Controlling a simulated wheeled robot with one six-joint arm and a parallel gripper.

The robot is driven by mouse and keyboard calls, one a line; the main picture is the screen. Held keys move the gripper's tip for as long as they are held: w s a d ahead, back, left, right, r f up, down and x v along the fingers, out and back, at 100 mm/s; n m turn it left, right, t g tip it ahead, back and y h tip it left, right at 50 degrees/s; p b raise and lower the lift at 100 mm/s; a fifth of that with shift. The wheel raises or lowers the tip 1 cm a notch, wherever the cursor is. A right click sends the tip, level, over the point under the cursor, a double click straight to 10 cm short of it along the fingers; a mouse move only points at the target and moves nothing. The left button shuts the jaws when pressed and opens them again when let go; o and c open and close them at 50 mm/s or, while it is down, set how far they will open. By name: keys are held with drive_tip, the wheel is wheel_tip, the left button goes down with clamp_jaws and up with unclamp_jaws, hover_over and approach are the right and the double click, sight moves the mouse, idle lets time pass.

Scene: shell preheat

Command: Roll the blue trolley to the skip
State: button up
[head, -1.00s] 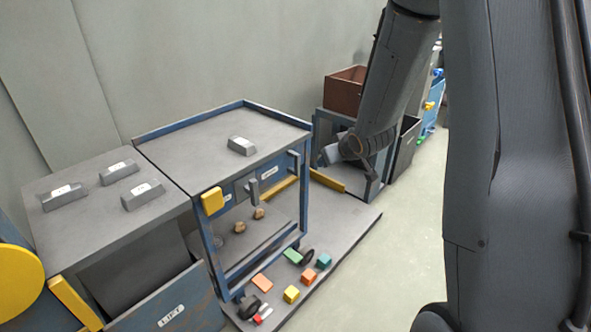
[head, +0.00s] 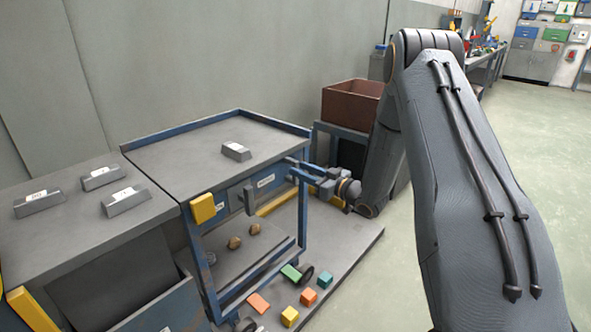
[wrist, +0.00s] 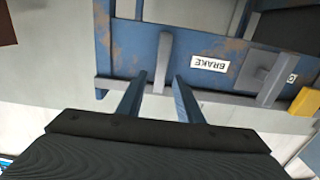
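The blue trolley (head: 163,134) has a grey top with a blue rim and stands against a grey bench. Its front panel carries a BRAKE label, seen upside down in the wrist view (wrist: 209,64), and two upright grey levers. My gripper (head: 297,170) is at the trolley's front right corner. In the wrist view my gripper (wrist: 160,82) is open, with the lever (wrist: 163,55) beside the label showing between its fingertips; I see no contact. The other lever (wrist: 272,80) is apart from it. A rust-brown open box (head: 352,103) stands behind; I cannot tell whether it is the skip.
A grey ingot (head: 236,152) lies on the trolley top; several more lie on the bench (head: 60,228) at left. Brown lumps (head: 234,243) are on the lower shelf. Coloured blocks (head: 290,316) lie on the low grey platform (head: 345,235). Open floor (head: 535,130) is at right.

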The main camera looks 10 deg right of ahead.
sight(298, 168)
drive_tip(key=shift+x, duration=1.65)
clamp_jaws()
